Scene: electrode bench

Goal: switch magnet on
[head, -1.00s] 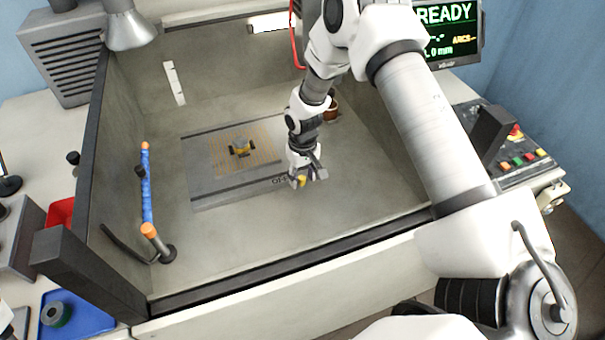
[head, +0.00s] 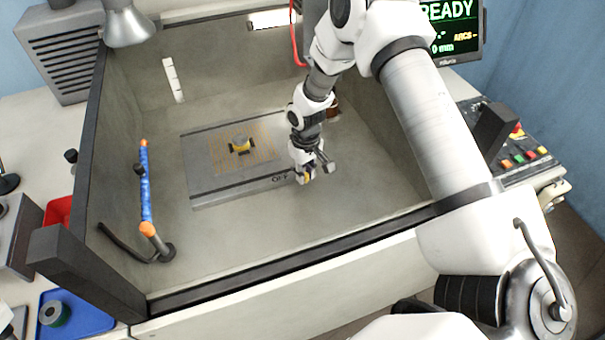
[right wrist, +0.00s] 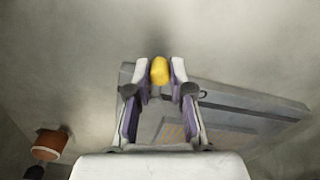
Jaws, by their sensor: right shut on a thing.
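The magnet is a flat grey plate (head: 208,184) with an orange grid on top, lying on the floor of the grey enclosure. Dark lettering, which looks like OFF, shows on its front edge. My right gripper (head: 314,173) is at the plate's right front corner, shut on a yellow handle (head: 306,174). In the right wrist view the yellow handle (right wrist: 159,70) sits between the two fingertips, with the plate (right wrist: 240,92) beside and beyond it. The fingers hide part of the handle, and its base is hidden. My left gripper does not show.
A small yellow and dark workpiece (head: 240,146) sits on the grid. A blue pipe with orange ends (head: 146,190) stands at the left. A brown pot (head: 333,106) is behind my right wrist. The enclosure's front rim (head: 290,268) is raised. The floor before the plate is clear.

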